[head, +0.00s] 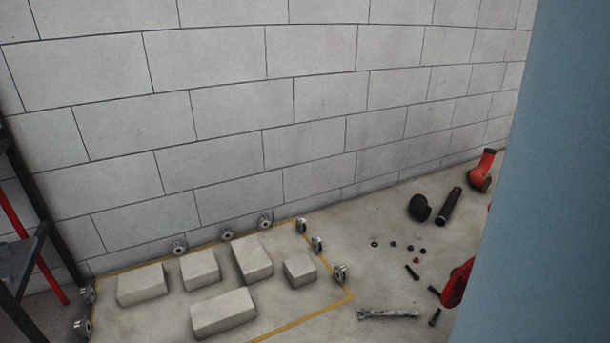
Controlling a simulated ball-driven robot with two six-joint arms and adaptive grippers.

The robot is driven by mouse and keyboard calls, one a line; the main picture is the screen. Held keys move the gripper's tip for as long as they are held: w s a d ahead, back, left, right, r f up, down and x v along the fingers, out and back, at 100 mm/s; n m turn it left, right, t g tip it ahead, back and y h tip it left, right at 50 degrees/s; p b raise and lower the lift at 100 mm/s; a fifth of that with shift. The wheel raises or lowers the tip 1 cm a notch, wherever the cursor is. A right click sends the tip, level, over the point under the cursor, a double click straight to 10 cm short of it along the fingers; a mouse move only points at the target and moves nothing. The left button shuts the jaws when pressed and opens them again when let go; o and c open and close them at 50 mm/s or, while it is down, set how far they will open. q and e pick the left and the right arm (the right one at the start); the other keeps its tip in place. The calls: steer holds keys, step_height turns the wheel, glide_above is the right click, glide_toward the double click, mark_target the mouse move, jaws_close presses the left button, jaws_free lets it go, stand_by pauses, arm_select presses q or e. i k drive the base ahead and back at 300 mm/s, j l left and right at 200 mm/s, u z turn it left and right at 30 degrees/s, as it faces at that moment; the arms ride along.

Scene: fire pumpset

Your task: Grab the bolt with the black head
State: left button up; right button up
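Three small dark bolts lie on the concrete floor at the lower right. One bolt (412,272) lies below a group of small dark pieces. A second bolt (434,291) lies beside a red object, and a third bolt (435,318) lies further down, to the right of a wrench. All three look dark and are small in view, so I cannot tell which one the black-headed bolt is. Neither of my grippers is in view.
A wrench (388,314) lies near the bolts. Small nuts or washers (393,247), a black cylinder (448,206) and red parts (481,170) lie behind. Grey blocks (223,313) sit inside a yellow outline. A blue-grey surface (550,200) blocks the right side.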

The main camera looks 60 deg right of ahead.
mark_target(417, 277)
steer(key=z, duration=2.15)
